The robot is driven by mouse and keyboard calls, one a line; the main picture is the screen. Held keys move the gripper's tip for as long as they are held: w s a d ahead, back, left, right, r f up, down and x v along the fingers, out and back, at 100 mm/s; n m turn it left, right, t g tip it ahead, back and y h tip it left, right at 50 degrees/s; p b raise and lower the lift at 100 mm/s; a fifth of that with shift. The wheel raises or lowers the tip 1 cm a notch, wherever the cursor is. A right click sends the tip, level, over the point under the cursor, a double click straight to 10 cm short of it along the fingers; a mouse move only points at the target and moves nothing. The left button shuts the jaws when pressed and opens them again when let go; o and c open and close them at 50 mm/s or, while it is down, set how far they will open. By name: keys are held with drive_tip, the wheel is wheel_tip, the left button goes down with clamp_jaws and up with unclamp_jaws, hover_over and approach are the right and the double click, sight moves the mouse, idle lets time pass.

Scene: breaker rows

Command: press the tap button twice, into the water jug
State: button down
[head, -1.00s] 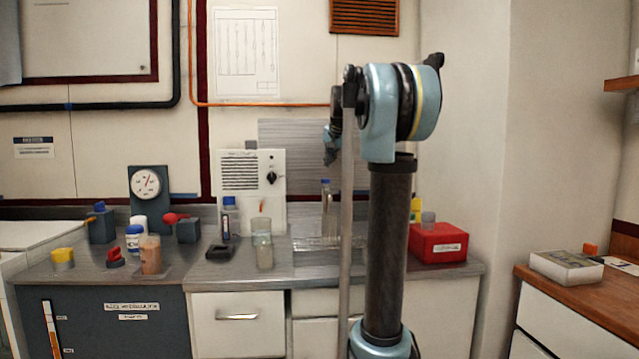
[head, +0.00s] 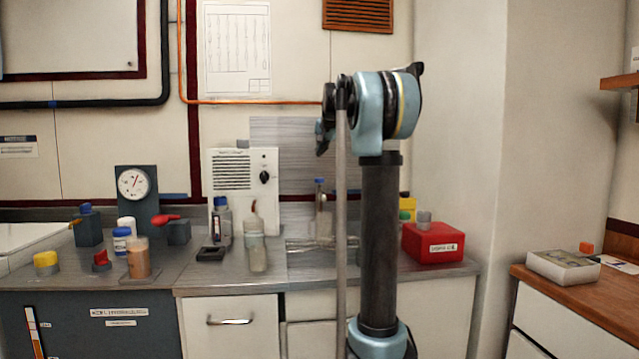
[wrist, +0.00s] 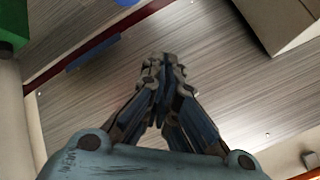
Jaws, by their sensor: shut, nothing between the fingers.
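My gripper (wrist: 163,72) is shut and empty in the wrist view, in front of a brushed metal surface. In the head view the arm's end hangs beside the upper arm, and the fingers are not clear there. A clear, tall vessel (head: 257,252) stands near the counter's front edge and may be the water jug. A small reddish part (head: 253,207) shows just above it, against the white box with a grille and dial (head: 229,170). I cannot tell whether this part is the tap button. My gripper appears apart from both.
A blue-capped bottle (head: 221,222) and a dark block (head: 211,254) stand left of the clear vessel. A clear bottle (head: 322,222) stands to its right, partly near my arm. A red box (head: 433,243) is at the counter's right end. A gauge (head: 134,184) stands at the left.

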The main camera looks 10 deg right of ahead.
drive_tip(key=shift+f, duration=3.7)
drive_tip(key=shift+s+f, duration=0.1)
drive_tip(key=shift+f, duration=1.15)
drive_tip(key=shift+r, duration=1.3)
drive_tip(key=shift+r, duration=2.5)
